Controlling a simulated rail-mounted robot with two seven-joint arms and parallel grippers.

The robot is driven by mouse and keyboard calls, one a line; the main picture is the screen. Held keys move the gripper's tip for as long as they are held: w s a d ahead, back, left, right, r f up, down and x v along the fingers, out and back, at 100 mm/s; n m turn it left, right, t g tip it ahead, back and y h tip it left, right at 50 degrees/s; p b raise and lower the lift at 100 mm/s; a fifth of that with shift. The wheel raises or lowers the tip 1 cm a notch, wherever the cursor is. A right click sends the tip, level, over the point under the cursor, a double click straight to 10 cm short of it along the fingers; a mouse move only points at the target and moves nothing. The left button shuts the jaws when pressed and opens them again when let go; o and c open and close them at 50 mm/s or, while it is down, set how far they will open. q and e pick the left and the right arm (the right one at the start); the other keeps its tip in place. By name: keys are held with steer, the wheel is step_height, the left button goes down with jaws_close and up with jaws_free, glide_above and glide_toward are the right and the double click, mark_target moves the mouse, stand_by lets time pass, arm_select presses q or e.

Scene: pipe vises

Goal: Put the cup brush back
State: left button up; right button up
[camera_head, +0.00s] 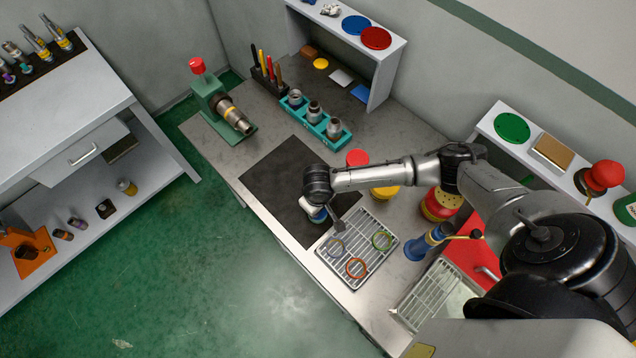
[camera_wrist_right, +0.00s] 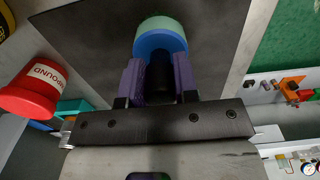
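My right gripper (camera_head: 318,207) hangs over the dark mat (camera_head: 275,185), close to its edge by the slotted tray. In the right wrist view my right gripper (camera_wrist_right: 158,82) has its two purple fingers on either side of a black shaft. The shaft carries a round blue body with a pale green rim, which looks like the cup brush (camera_wrist_right: 160,40). In the head view only a bit of blue and white shows below the wrist; the rest is hidden. I cannot tell whether its rim touches the mat. My left gripper is not in view.
A slotted tray (camera_head: 330,262) with coloured rings lies beside the mat. A red cup (camera_head: 357,158), yellow piece (camera_head: 385,193), blue stand (camera_head: 425,243) and teal socket rack (camera_head: 315,122) stand around it. A green vise (camera_head: 220,108) stands at the far end. Most of the mat is clear.

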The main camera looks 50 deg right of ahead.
steer(key=o, duration=0.5)
step_height(320, 180, up, 12)
steer(key=shift+r+p, duration=0.2)
steer(key=shift+p, duration=0.25)
stand_by(0.4)
